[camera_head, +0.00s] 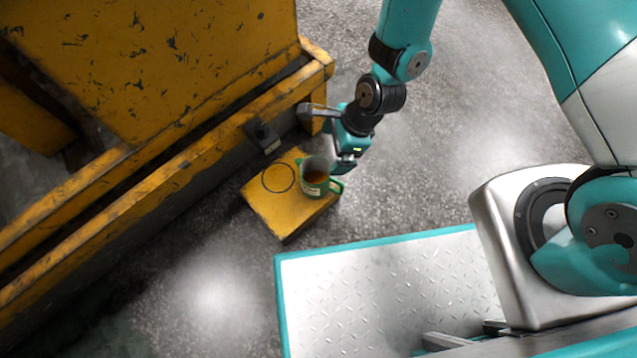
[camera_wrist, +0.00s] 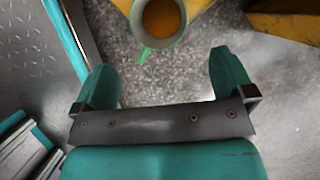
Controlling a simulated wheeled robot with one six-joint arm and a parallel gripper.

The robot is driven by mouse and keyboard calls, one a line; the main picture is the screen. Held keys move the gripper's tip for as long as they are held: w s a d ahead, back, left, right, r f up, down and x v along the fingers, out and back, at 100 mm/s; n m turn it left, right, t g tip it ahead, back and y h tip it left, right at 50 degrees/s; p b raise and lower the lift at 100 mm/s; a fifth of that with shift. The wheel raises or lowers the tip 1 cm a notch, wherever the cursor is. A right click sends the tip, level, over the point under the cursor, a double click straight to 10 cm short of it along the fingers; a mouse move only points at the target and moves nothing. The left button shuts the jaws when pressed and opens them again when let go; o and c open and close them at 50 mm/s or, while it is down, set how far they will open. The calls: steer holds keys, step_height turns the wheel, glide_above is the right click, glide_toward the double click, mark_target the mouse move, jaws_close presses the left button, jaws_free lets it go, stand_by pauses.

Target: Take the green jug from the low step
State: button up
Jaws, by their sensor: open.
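The green jug (camera_head: 309,189) stands upright on the low yellow step (camera_head: 282,222), near its right edge. It has a pale label, a green handle at its right and orange-brown contents. In the wrist view the jug (camera_wrist: 176,35) is at the top, cut off by the frame edge, with its handle pointing down toward my gripper. My gripper (camera_head: 346,163) is just beside the jug in the head view. In the wrist view my gripper (camera_wrist: 166,72) has its fingers spread, with bare floor between them. The jug lies beyond the fingertips, apart from them.
A dark ring (camera_head: 278,192) marks the step left of the jug. A large worn yellow machine (camera_head: 150,70) with a base rail (camera_head: 190,135) stands behind the step. My metal deck is in front. Grey floor (camera_head: 470,90) lies open at the right.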

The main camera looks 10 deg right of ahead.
mark_target(323, 162)
steer(key=b+x, duration=0.3)
steer(key=x, duration=0.4)
steer(key=b+x, duration=0.4)
steer(key=shift+s+d+f, duration=0.1)
steer(key=shift+d+f, duration=0.25)
steer(key=shift+a+f+b, duration=0.25)
steer(key=shift+f+b, duration=0.05)
steer(key=shift+r, duration=0.1)
steer(key=c, duration=0.9)
steer(key=shift+c, duration=0.2)
steer(key=shift+r, duration=0.1)
